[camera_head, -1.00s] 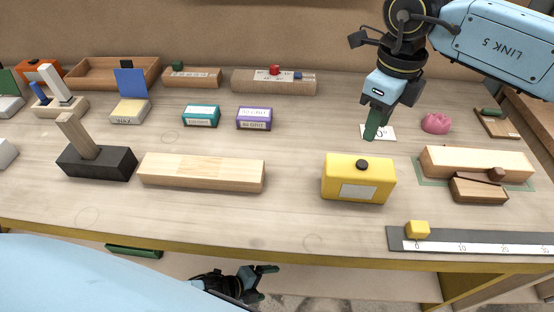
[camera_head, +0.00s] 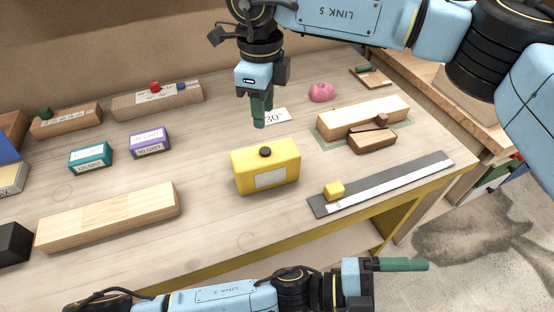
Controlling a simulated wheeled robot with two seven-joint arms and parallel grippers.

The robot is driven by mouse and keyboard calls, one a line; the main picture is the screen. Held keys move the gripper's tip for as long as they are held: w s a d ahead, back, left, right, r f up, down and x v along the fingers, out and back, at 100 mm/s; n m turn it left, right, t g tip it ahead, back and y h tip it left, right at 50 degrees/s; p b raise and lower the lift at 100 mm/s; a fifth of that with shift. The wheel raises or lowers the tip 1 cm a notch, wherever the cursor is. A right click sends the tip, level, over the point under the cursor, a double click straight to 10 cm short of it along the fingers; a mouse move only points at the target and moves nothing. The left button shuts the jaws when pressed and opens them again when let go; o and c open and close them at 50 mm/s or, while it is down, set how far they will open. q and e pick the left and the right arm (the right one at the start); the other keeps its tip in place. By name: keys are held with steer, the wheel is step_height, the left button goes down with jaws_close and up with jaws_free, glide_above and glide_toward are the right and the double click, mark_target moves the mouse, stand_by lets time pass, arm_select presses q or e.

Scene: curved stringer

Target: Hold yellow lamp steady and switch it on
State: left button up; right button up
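The yellow lamp (camera_head: 251,172) is a boxy yellow block with a black knob on top and a pale label on its front. It stands upright on the workbench. My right gripper (camera_head: 260,112) points down just behind and above the lamp, its green fingers apart from the knob. The fingers overlap in this view, so their gap is hidden. My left gripper (camera_head: 402,265) is low in front of the bench's front edge, its green fingers pointing right, well away from the lamp. Its fingers also overlap from here. Nothing shows in either gripper.
A long wooden block (camera_head: 108,218) lies left of the lamp. A ruler strip (camera_head: 385,184) with a yellow cube (camera_head: 335,190) lies to its right. Teal (camera_head: 90,158) and purple (camera_head: 150,142) boxes stand behind left. A wooden block (camera_head: 362,117) and pink lump (camera_head: 321,92) are behind right.

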arm_select(q)
steer(key=w+a+r+m+t, duration=0.2)
steer(key=w+a+r+m, duration=0.3)
steer(key=w+a, duration=0.4)
steer(key=w+a+r+m+t, duration=0.1)
steer(key=w+a+r+m, duration=0.3)
steer(key=w+a, duration=0.55)
steer(key=w+a+r+m+t, duration=0.2)
steer(key=w+a+r+m, duration=0.4)
steer(key=a, duration=0.6)
steer(key=m+t+y, duration=0.2)
steer(key=m+y, duration=0.4)
steer(key=y, duration=0.2)
glide_toward(243, 177)
steer(key=w+a+f, duration=0.2)
steer(key=a+f, duration=0.1)
steer(key=shift+w+a+f, duration=0.1)
steer(key=shift+w+a, duration=0.15)
steer(key=shift+a, duration=0.05)
steer(key=shift+d+f, duration=0.15)
steer(key=shift+f, duration=0.05)
steer(key=x, duration=1.3)
steer(key=shift+r, duration=0.2)
steer(key=c, duration=1.4)
steer(key=shift+c, duration=0.4)
arm_select(e)
jaws_close()
